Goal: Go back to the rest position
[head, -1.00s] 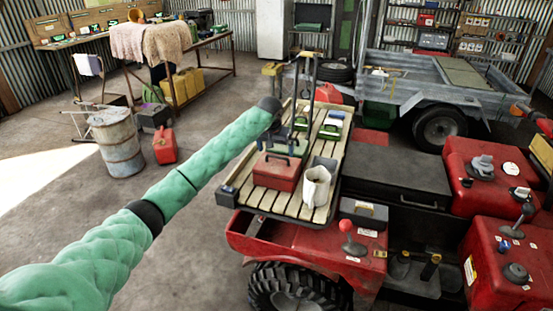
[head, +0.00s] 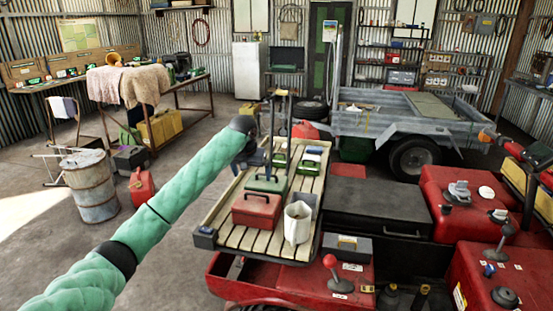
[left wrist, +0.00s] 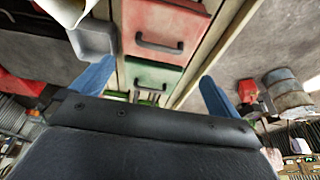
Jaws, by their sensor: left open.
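My left arm comes in from the left, and its gripper (head: 252,158) is above the left side of a slatted wooden rack (head: 232,236). A red box (head: 256,211) with a dark handle, a green box (head: 267,184) and a white jug (head: 297,222) stand on the rack. The red box (left wrist: 158,32) and green box (left wrist: 150,78) also show in the left wrist view. My right gripper is not in view.
The rack sits on a red quad bike (head: 330,290). A black case (head: 375,208) lies right of the rack, and a grey trailer (head: 375,118) stands behind. A metal drum (head: 92,188) and red can (head: 141,187) stand left on open concrete floor.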

